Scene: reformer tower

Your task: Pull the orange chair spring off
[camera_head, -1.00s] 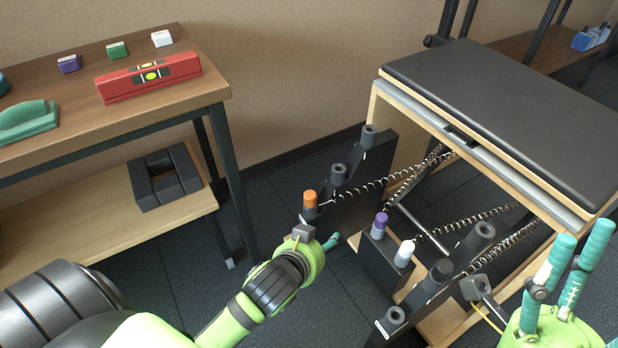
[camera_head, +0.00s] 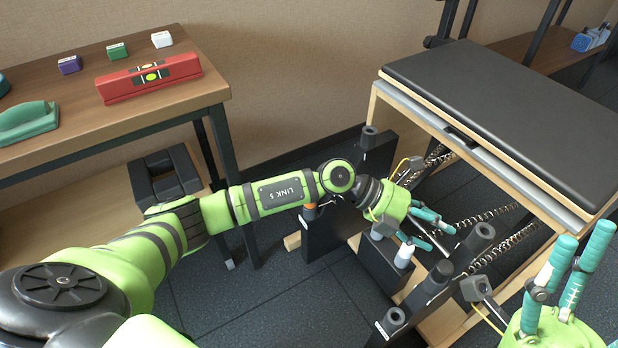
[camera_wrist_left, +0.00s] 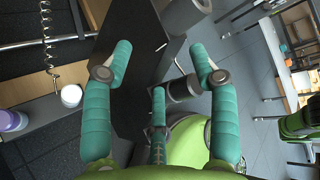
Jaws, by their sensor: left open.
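The orange chair spring end (camera_head: 310,211) shows only as a sliver in the head view; my left arm hides most of it. It stands at the left of the dark spring post block. My left gripper (camera_head: 436,228) is open and empty, to the right of the orange piece and close to the white spring end (camera_head: 404,254). In the left wrist view its teal fingers (camera_wrist_left: 160,62) are spread wide, with dark posts beyond them. My right gripper (camera_head: 580,245) has its fingers spread and empty at the lower right.
The reformer (camera_head: 510,110) with its dark padded top stands at the right. The purple end (camera_wrist_left: 12,120) and a coiled spring (camera_wrist_left: 48,45) show in the left wrist view. A wooden table (camera_head: 75,105) with a red level (camera_head: 150,78) stands at the left. Dark floor lies between.

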